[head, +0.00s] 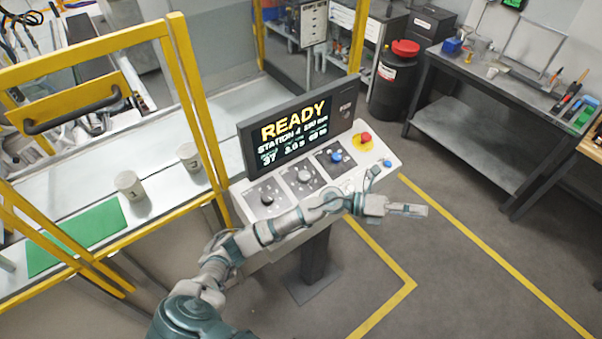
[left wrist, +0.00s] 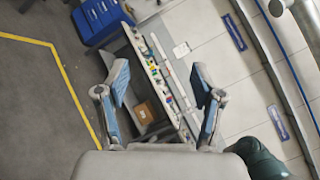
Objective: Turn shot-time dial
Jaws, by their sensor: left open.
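The control console (head: 390,155) carries a row of dials on its sloped light face. A dark dial (head: 267,199) is at the left, a grey dial (head: 303,176) in the middle and a blue dial (head: 337,157) at the right. Their labels are too small to read, so I cannot tell which one is shot-time. My left gripper (head: 398,190) is open and empty, off the console's front right side and apart from the dials. Its two spread fingers also show in the left wrist view (left wrist: 160,88), with no dial between them. My right gripper is not in view.
A screen (head: 297,128) reading READY stands behind the dials. A red emergency button (head: 365,139) on a yellow base is at the console's right. Yellow guard frames (head: 195,100) stand at left. A workbench (head: 480,85) is at right, with clear floor before it.

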